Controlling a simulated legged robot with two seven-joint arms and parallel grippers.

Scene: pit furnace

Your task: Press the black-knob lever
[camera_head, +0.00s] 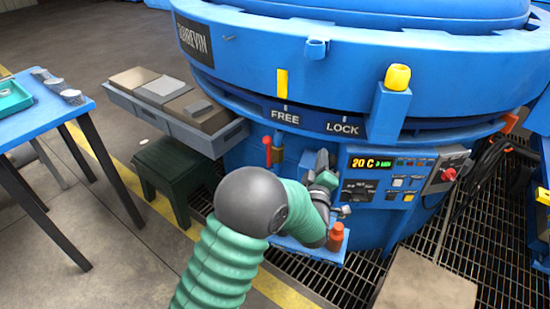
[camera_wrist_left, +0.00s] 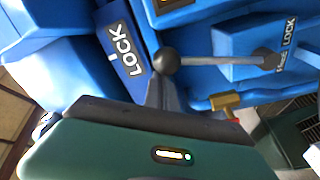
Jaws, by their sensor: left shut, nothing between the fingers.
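The black knob (camera_wrist_left: 166,61) shows in the left wrist view at the left end of a grey lever rod. The rod runs right to a blue block marked FREE and LOCK (camera_wrist_left: 240,45). My left gripper (camera_wrist_left: 163,84) is shut and empty, its fingertips right beside the knob; I cannot tell if they touch it. In the head view my left gripper (camera_head: 322,158) is at the blue furnace's front (camera_head: 238,155), left of the control panel. The knob cannot be made out there behind my gripper. My right gripper is out of view.
The control panel (camera_head: 375,180) has a lit display and buttons. A red handle (camera_head: 267,150) stands left of my gripper. A red-orange fitting (camera_head: 336,235) sits on a blue ledge below. A dark green stool (camera_head: 175,165) and a blue table (camera_head: 45,115) stand to the left.

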